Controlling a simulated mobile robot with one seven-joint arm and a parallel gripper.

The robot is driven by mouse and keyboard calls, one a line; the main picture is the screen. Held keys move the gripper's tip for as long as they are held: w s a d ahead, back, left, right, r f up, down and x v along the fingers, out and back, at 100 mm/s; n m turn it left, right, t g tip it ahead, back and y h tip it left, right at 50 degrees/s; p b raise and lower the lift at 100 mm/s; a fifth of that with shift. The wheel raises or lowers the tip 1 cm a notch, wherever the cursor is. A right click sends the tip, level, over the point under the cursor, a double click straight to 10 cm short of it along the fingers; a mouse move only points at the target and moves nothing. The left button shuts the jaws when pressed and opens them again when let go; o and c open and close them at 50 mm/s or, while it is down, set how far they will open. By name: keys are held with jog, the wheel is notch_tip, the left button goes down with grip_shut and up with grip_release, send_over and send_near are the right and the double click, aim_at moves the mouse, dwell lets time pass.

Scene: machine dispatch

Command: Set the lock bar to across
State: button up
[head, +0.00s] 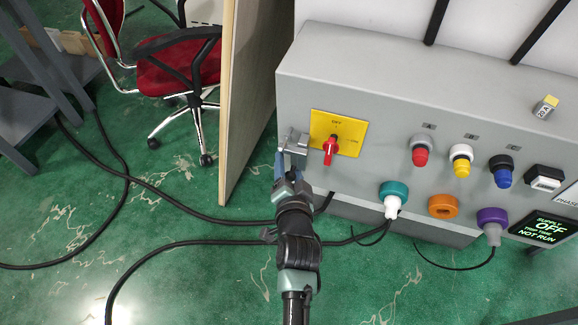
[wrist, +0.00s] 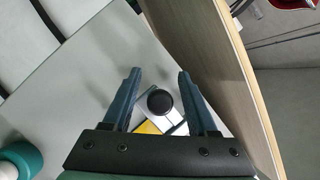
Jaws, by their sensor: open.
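A grey metal lock bar (head: 297,138) sits on the left of the grey panel, beside a yellow plate (head: 349,147) with a red rotary switch handle (head: 330,150). My gripper (head: 282,165) is at the lock bar and partly covers it in the head view. In the wrist view my gripper (wrist: 158,88) is open, with its blue fingers on either side of a round black knob (wrist: 160,102). Grey metal of the bar shows under the knob, and a bit of the yellow plate (wrist: 148,128) shows beside it. I cannot tell whether either finger touches the knob. The bar's exact angle is unclear.
The panel (head: 375,95) also carries red, yellow and blue buttons, teal, orange and purple sockets, and a display (head: 543,228) reading supply OFF, NOT RUN. A wooden partition (head: 238,90) stands close left of the panel. Cables (head: 150,245) lie on the green floor.

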grip_shut()
jog(key=shift+r, duration=0.2)
dwell(1.1)
